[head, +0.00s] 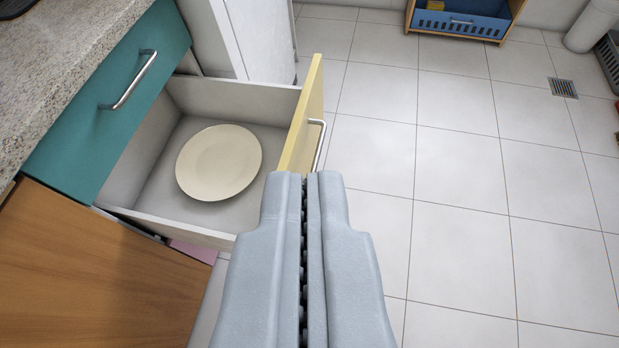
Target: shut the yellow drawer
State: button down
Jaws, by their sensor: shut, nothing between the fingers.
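The yellow drawer (301,130) stands pulled far out from the cabinet in the head view. Its yellow front faces right and carries a silver bar handle (321,140). A round cream plate (218,162) lies flat on the drawer's grey floor. My gripper (305,176) is shut and empty. Its fingertips overlap the near end of the yellow front in the picture, just below the handle. I cannot tell whether they touch it. The gripper hides the drawer's near front corner.
A teal drawer front (110,105) with a silver handle is closed above, under a speckled countertop (50,70). A wooden panel (100,280) is at lower left. A wooden unit with a blue bin (462,24) stands at the back.

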jog(key=w+d+f+g+y, duration=0.2)
jog(key=w+d+f+g, duration=0.15)
jog(key=w+f, duration=0.75)
jog(key=m+g+y, duration=0.1)
jog(key=g+y, duration=0.1)
jog(key=g, duration=0.1)
send_near(298, 144)
notch_tip(298, 144, down, 4)
jog(key=w+d, duration=0.1)
jog(key=d, duration=0.2)
jog(key=a, duration=0.1)
jog(key=w+a, duration=0.1)
jog(key=a, duration=0.1)
jog(key=shift+a, duration=0.1)
jog(key=shift+w+a, duration=0.2)
jog(key=shift+a, duration=0.4)
jog(key=shift+a+r, duration=0.1)
jog(key=w+a, duration=0.3)
jog(key=a, duration=0.8)
jog(key=w+a, duration=0.3)
jog(key=a, duration=0.8)
jog(key=shift+a, duration=0.25)
jog(key=shift+d, duration=0.1)
